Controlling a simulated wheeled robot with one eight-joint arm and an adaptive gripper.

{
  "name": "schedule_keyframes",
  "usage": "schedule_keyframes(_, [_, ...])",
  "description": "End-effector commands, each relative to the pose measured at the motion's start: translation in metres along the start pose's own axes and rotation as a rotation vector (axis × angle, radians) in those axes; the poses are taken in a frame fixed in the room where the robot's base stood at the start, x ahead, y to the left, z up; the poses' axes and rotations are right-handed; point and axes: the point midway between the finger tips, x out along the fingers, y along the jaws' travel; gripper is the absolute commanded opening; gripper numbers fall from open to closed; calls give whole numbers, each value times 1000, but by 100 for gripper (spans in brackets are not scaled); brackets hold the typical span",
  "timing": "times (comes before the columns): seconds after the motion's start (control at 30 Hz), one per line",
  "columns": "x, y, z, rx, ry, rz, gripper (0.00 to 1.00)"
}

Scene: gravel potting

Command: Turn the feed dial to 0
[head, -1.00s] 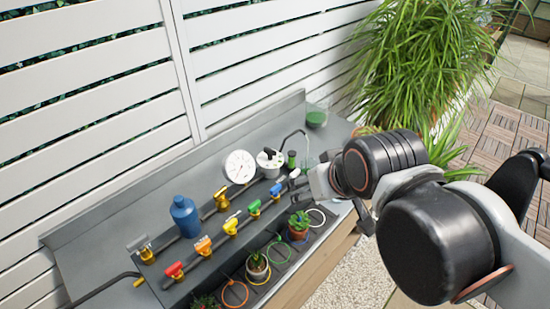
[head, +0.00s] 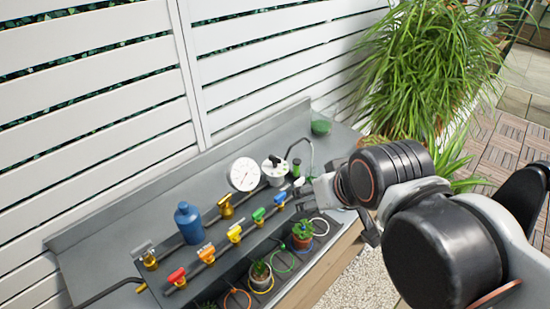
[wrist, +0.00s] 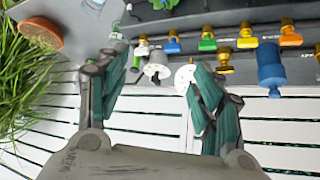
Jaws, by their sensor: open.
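The feed dial appears to be the white round unit with a black knob (head: 274,170) on the grey bench, just right of a white round gauge (head: 244,174). In the wrist view the dial (wrist: 157,71) lies between my fingers, and the gauge (wrist: 184,79) is partly behind the right finger. My gripper (head: 308,190) is right of the dial in the head view and apart from it. Its two fingers are spread with nothing between them, as the wrist view (wrist: 160,64) also shows. The dial's markings are too small to read.
Several coloured valves, including a red one (head: 177,276), line the pipes in front. A blue bottle (head: 189,224) stands left of the gauge. Potted plants (head: 303,232) and coloured rings sit at the front edge. A slatted white fence (head: 100,100) closes the back.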

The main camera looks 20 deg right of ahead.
Motion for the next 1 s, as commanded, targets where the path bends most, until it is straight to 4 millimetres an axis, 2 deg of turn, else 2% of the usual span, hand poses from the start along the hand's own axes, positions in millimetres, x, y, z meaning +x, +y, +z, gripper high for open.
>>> schedule_keyframes(0.03, [0, 0, -1, -3, -2, 0, 43])
schedule_keyframes(0.1, [-2, 0, -7, -15, -10, 0, 31])
schedule_keyframes(0.27, [-8, -1, -38, -86, -62, -4, 31])
schedule_keyframes(0.53, [-4, -4, -105, -270, -195, -30, 31])
schedule_keyframes(0.77, [15, -7, -156, -426, -304, -71, 31])
schedule_keyframes(1.0, [50, -10, -200, -586, -416, -131, 31])
